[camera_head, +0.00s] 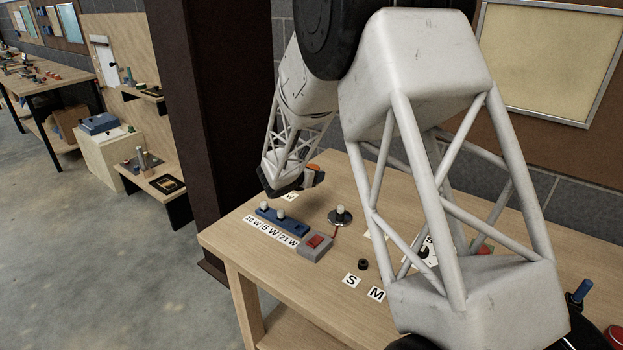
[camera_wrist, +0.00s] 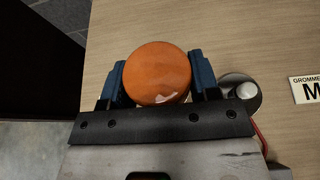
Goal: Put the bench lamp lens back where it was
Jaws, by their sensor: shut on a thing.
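My gripper (camera_wrist: 158,84) is shut on a round orange lens (camera_wrist: 157,70), with one blue finger on each side of it in the wrist view. In the head view the lens (camera_head: 315,168) is a small orange patch at my gripper (camera_head: 318,178), above the far left part of the workbench. The bench lamp (camera_head: 340,218) is a round dark metal base with a white bulb standing uncovered on it. In the wrist view the lamp (camera_wrist: 241,92) lies just right of the right finger, lower than the lens and apart from it.
A blue bulb holder (camera_head: 281,222) with white bulbs stands behind wattage cards. A grey box with a red switch (camera_head: 316,243) stands in front of the lamp. A black grommet (camera_head: 363,264) and size cards (camera_head: 376,293) lie to the right. A dark post (camera_head: 222,110) rises at the bench's left.

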